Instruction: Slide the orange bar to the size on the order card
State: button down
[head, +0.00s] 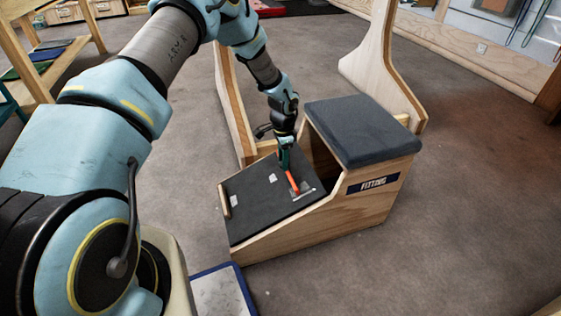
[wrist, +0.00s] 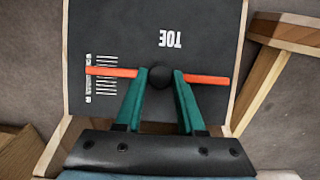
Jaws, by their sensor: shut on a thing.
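The orange bar (head: 293,184) lies across the dark sloped board (head: 247,205) of the wooden fitting stool. In the wrist view the orange bar (wrist: 207,79) crosses the board from side to side, with a round black knob (wrist: 160,77) at its middle. My gripper (wrist: 160,80) is shut on this knob, one green fingertip on each side. The bar's left end lies over a pale scale strip (wrist: 88,80) with several white lines beside it. The size numbers are too small to read. White letters, TOE, show upside down on the board. I see no order card that I can make out.
The stool's padded seat (head: 360,130) rises behind the board, with a FITTING label (head: 373,184) on its side. Tall wooden side panels (head: 372,60) stand behind it. A blue-edged mat (head: 222,290) lies on the floor in front. Carpet to the right is clear.

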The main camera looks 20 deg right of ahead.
jog(key=d, duration=0.1)
jog(key=d+r, duration=0.1)
jog(key=d, duration=0.1)
jog(key=shift+s+d+r, duration=0.2)
jog(key=shift+r, duration=0.05)
jog(key=c, duration=0.5)
grip_release()
notch_tip(320, 180, up, 11)
jog(key=p, duration=0.2)
jog(key=shift+p, duration=0.35)
